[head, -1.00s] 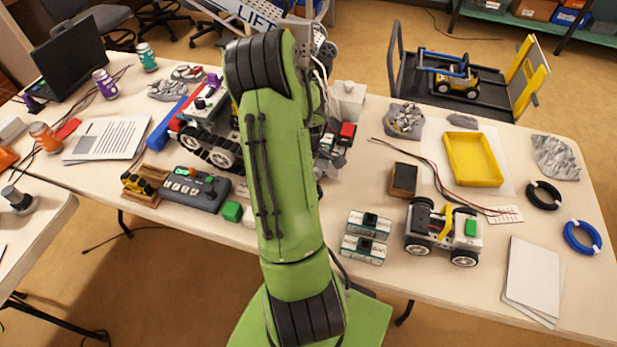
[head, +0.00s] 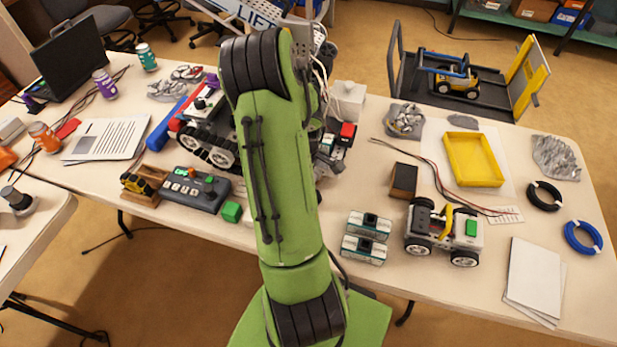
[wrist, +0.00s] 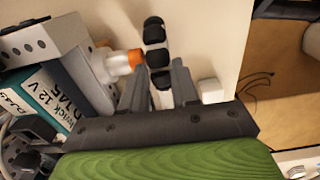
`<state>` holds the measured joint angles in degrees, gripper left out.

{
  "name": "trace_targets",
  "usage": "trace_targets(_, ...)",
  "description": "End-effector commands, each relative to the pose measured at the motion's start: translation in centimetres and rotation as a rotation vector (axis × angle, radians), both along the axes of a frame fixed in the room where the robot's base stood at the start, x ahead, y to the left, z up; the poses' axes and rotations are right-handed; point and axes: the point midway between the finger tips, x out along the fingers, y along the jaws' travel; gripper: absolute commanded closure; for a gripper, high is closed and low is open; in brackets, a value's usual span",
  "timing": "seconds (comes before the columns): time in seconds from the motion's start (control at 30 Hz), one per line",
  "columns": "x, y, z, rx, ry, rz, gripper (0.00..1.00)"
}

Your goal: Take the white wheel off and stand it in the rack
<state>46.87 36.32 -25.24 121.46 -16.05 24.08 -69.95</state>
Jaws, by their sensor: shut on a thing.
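In the wrist view, the fingers of my gripper (wrist: 160,88) are shut on a wheel (wrist: 154,38), seen edge-on, with black rollers and a little white between them. The wheel stands upright right beside an orange hub (wrist: 135,58) on a white cylinder of the grey robot (wrist: 70,62). I cannot tell whether the wheel still touches the hub. In the head view my arm hides the gripper and the wheel. A small wooden rack (head: 143,198) at the table's front left holds a yellow-and-black piece.
A teal battery (wrist: 38,95) sits in the robot's frame beside my gripper. A grey control box (head: 190,190) and a green block (head: 231,211) stand near the rack. A white wheeled vehicle (head: 440,232) and two small boxes (head: 366,237) stand at the front right.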

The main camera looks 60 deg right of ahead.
Motion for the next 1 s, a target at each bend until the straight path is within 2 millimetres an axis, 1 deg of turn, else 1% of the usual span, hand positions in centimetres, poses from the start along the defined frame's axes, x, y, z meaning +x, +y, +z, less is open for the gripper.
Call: trace_targets(1.0, 0.0, 0.0, 4.6, -0.001, 0.000, 0.000, 1.00)
